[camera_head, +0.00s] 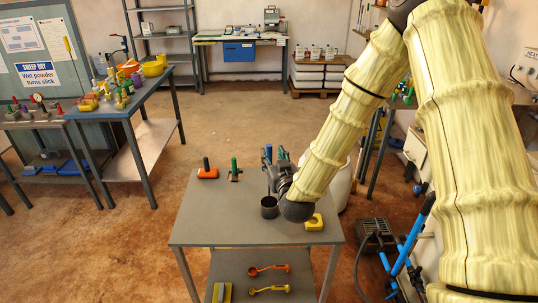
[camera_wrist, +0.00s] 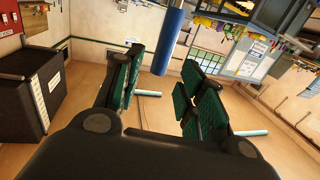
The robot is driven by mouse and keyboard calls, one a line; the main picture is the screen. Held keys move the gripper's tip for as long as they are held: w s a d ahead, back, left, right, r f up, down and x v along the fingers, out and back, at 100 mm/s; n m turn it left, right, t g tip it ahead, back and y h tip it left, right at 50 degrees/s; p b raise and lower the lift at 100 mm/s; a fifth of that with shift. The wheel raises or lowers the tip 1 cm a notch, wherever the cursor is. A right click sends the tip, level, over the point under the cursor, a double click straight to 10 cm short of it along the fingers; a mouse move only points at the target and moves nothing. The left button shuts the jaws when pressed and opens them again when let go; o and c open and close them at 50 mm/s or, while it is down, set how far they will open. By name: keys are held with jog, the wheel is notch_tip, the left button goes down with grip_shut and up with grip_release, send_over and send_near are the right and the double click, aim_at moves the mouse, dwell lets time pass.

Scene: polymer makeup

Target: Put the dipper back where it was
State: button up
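My gripper (camera_head: 274,158) is above the near grey table, pointing away from my body. In the wrist view its green-padded fingers (camera_wrist: 162,82) stand apart. A blue cylinder (camera_wrist: 171,38), which looks like the dipper's handle, shows between and beyond the fingertips with no clear contact. In the head view a small blue upright part (camera_head: 268,151) shows among the fingers. A dark grey cup (camera_head: 269,208) sits on the table just below my gripper. Whether the dipper's lower end stands in this cup cannot be told, as the fingers and wrist hide part of it.
On the near table (camera_head: 203,228) are an orange-red tool (camera_head: 207,171), a green-handled item (camera_head: 234,170) and a yellow block (camera_head: 314,223) close to my wrist. Orange (camera_head: 268,270) and yellow (camera_head: 269,290) spoons lie on the lower shelf. The table's left front is clear.

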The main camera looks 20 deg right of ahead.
jog(key=s+b, duration=0.2)
jog(key=s, duration=0.6)
jog(key=s+a+f+g+y, duration=0.1)
jog(key=s+f+g, duration=0.4)
jog(key=f, duration=0.7)
jog(key=s+a+f+g+y, duration=0.1)
jog(key=s+f+g, duration=0.35)
jog(key=f, duration=0.85)
jog(key=s+f+g, duration=0.2)
jog(key=s+f, duration=0.3)
jog(key=s, duration=0.5)
jog(key=s+f+g, duration=0.3)
jog(key=s+f, duration=0.3)
jog(key=s, duration=0.4)
jog(key=s+f+g, duration=0.3)
jog(key=s+f, duration=0.3)
jog(key=s, duration=0.3)
jog(key=shift+s+d+h, duration=0.25)
jog(key=shift+s+h, duration=0.15)
jog(key=shift+f, duration=0.1)
